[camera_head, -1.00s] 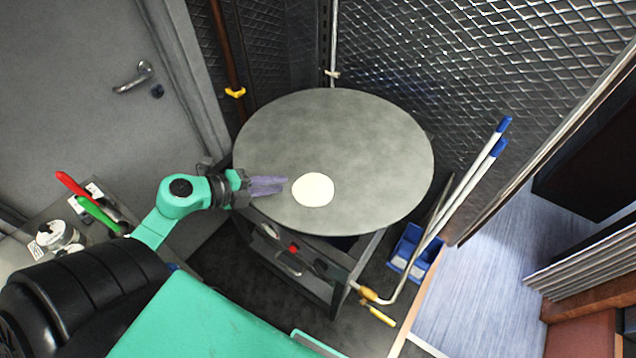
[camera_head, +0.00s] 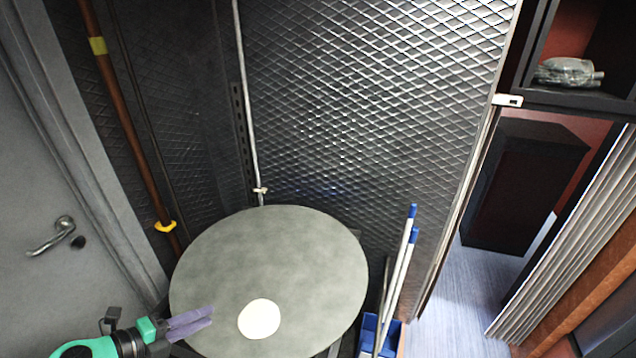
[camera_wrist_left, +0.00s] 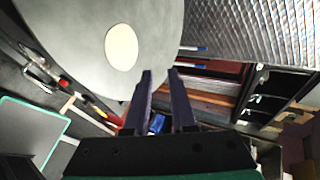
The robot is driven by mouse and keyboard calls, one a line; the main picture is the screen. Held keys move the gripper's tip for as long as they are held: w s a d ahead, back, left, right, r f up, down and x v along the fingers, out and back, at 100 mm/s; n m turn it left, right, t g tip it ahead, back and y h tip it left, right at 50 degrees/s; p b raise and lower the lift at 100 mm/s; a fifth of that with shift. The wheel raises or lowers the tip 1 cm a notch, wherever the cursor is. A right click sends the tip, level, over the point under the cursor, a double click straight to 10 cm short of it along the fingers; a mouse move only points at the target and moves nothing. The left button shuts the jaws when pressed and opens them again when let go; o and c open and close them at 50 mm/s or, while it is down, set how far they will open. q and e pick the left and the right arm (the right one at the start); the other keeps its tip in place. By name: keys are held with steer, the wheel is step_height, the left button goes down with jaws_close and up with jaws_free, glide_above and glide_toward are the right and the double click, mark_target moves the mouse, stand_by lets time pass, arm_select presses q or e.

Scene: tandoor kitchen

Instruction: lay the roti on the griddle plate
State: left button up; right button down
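The roti (camera_head: 259,319) is a pale round disc lying flat on the griddle plate (camera_head: 270,255), a large round grey surface, towards its near edge. In the left wrist view the roti (camera_wrist_left: 121,47) lies on the plate (camera_wrist_left: 75,20) ahead of the fingers. My left gripper (camera_head: 210,319) is at the plate's near left edge, to the left of the roti and apart from it. In the left wrist view its two purple fingers (camera_wrist_left: 160,75) stand apart with nothing between them. My right gripper is in neither view.
A textured metal wall (camera_head: 370,100) rises behind the plate. Blue-capped poles (camera_head: 402,270) stand to its right by a blue bin (camera_head: 370,332). A brown pipe (camera_head: 118,105) and a grey door (camera_head: 40,200) are at the left. Open floor (camera_head: 455,300) shows at the right.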

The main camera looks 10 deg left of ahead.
arm_select(q)
steer(key=w+a+r+n+t+y, duration=0.55)
steer(key=r+n+y, duration=0.35)
steer(key=n, duration=0.4)
steer(key=s+d+f+n+g, duration=0.2)
steer(key=s+f+n+g, duration=0.15)
steer(key=f+n, duration=0.2)
steer(key=s+d+f+n+g, duration=0.2)
steer(key=s+f+n+g, duration=0.15)
steer(key=f+g, duration=0.2)
steer(key=s+d+f+g+h, duration=0.3)
steer(key=s+d+f, duration=0.15)
steer(key=d, duration=0.45)
step_height(320, 180, down, 27)
steer(key=s+g+b, duration=0.2)
steer(key=b, duration=0.4)
steer(key=s+a+f+b, duration=0.1)
steer(key=s+f+b, duration=0.1)
steer(key=s+f, duration=0.7)
steer(key=s+a+f+g+b, duration=0.1)
steer(key=s+a+f+b, duration=0.1)
steer(key=s+f, duration=0.7)
step_height(320, 180, down, 4)
steer(key=shift+r+m+b, duration=0.1)
steer(key=shift+m+b, duration=0.2)
steer(key=shift+b, duration=0.3)
